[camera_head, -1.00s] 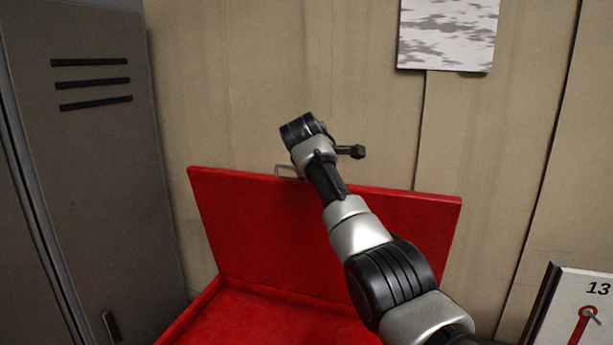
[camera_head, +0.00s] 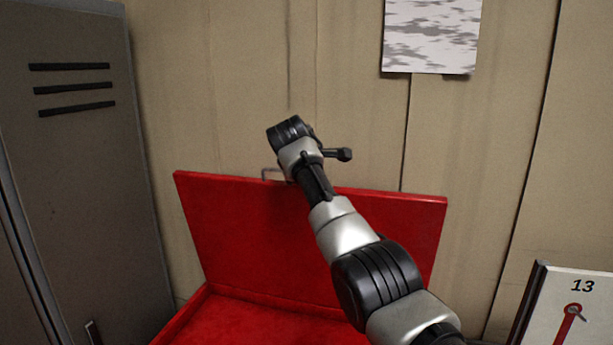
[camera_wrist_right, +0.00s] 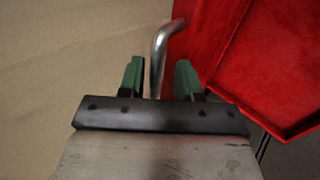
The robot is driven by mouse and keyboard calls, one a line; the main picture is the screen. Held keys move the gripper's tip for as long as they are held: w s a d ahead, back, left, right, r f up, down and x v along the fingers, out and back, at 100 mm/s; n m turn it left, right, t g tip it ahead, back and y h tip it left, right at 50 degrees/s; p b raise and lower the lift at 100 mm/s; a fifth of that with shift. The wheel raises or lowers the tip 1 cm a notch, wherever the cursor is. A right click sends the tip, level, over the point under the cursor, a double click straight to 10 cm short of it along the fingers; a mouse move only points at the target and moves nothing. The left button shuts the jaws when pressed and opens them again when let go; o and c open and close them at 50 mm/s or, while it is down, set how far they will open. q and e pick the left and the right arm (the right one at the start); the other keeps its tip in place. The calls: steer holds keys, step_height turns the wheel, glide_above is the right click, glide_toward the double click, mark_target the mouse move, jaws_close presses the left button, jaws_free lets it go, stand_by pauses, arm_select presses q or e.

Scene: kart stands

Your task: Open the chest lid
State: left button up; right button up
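The red chest (camera_head: 245,318) stands against the wall, and its lid (camera_head: 225,215) is raised, standing up with the inside of the chest showing. A metal handle (camera_head: 268,171) sits on the lid's top edge. My right arm reaches across the lid, with its wrist above the top edge; its fingers are hidden in the head view. In the right wrist view, the handle (camera_wrist_right: 158,50) passes between the green fingers of my right gripper (camera_wrist_right: 160,80), with gaps on both sides, so the gripper is open around it. My left gripper is not in view.
A grey locker (camera_head: 75,170) stands left of the chest. A white board marked 13 (camera_head: 575,310) is at the lower right. A grey-and-white picture (camera_head: 432,35) hangs on the beige wall (camera_head: 230,80) behind the chest.

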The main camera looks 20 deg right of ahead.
steer(key=b+v, duration=0.5)
steer(key=v, duration=0.5)
steer(key=shift+r, duration=0.25)
steer(key=shift+s+a, duration=0.1)
steer(key=shift+s, duration=0.05)
